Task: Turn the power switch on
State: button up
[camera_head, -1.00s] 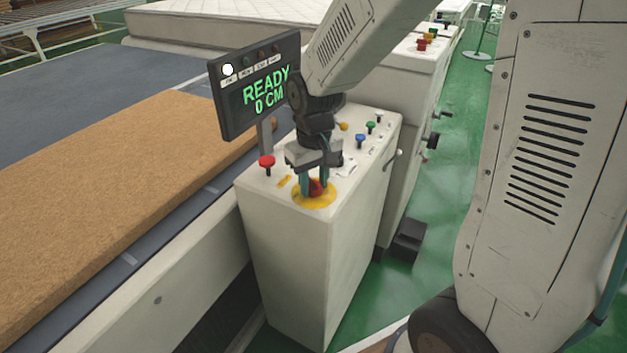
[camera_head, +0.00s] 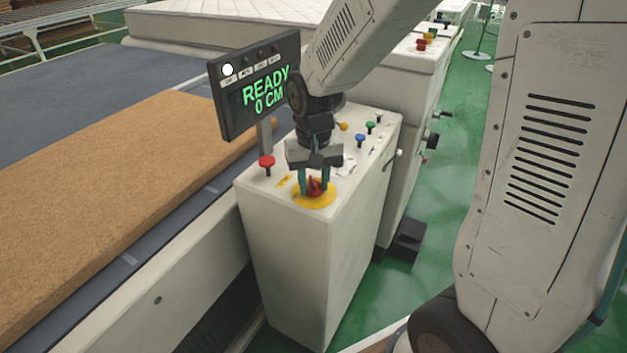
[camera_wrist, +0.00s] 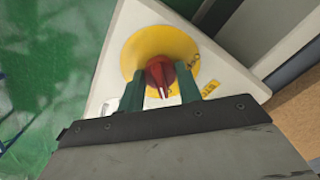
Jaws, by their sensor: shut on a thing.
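The power switch is a red rotary knob (camera_head: 315,187) on a round yellow plate (camera_head: 314,201), on the near end of the white control cabinet's top (camera_head: 262,204). In the wrist view the red knob (camera_wrist: 160,76) stands on the yellow plate (camera_wrist: 150,45), with a pale line along its handle. My gripper (camera_head: 314,188) points down over the knob, with its green fingers on either side. It is shut on the knob. In the wrist view the fingers (camera_wrist: 160,90) flank the knob's handle.
A dark display (camera_head: 258,85) reads "READY 0 CM", with one white lamp lit. A red push button (camera_head: 267,164) stands left of the switch. Blue (camera_head: 360,140) and green (camera_head: 370,127) buttons stand behind. A brown mattress slab (camera_head: 110,190) lies left.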

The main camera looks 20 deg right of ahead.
aim_at(315, 182)
jog(key=o, duration=1)
notch_tip(315, 182, up, 8)
jog(key=shift+f, duration=0.1)
jog(key=shift+s+f, duration=0.1)
jog(key=shift+s, duration=0.25)
jog(key=s+d+r, duration=0.1)
jog(key=s+r, duration=0.1)
jog(key=s, duration=0.5)
jog(key=s+d+r+n+t, duration=0.1)
jog(key=s+r, duration=0.1)
jog(key=s, duration=0.5)
jog(key=s+d+r+n, duration=0.1)
jog(key=s+r, duration=0.1)
jog(key=s, duration=0.5)
jog(key=shift+s+r, duration=0.1)
jog(key=shift+r, duration=0.3)
